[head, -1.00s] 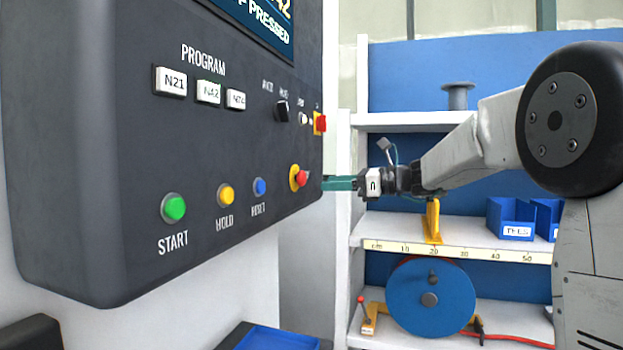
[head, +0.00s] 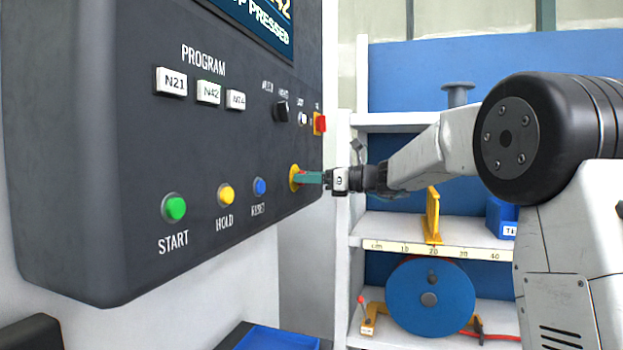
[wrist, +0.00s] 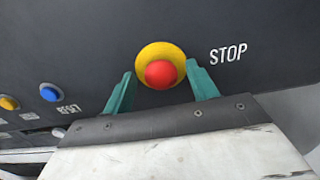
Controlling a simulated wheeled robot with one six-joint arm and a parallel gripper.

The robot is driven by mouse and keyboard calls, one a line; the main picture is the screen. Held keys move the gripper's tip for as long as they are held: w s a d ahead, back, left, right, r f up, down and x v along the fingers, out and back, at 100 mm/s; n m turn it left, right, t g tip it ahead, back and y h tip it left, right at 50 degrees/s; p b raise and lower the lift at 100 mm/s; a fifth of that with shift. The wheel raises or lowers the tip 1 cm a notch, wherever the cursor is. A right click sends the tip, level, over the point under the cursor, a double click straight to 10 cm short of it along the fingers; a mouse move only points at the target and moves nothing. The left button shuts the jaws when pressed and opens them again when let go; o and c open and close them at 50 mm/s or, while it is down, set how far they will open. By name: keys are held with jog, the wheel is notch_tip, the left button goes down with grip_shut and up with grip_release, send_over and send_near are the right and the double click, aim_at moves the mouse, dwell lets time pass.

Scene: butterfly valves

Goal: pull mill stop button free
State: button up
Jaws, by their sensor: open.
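The stop button is a red knob (wrist: 161,74) on a yellow round base, with the word STOP to its right in the wrist view. In the head view its yellow base (head: 294,177) shows at the lower right of the dark control panel, and my gripper hides the red knob. My gripper (wrist: 161,82) is open, with one green finger on each side of the red knob. I cannot tell whether the fingers touch it. In the head view my gripper (head: 303,178) reaches in from the right, its fingers up at the button.
The panel (head: 130,150) also carries a green START button (head: 174,207), a yellow HOLD button (head: 226,195) and a blue RESET button (head: 259,187). A red and yellow switch (head: 319,123) sits above the stop button. Shelves (head: 450,228) stand behind my arm.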

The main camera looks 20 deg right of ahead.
grip_shut()
jog(key=shift+s+d, duration=0.3)
jog(key=shift+d, duration=0.1)
grip_release()
jog(key=v, duration=0.8)
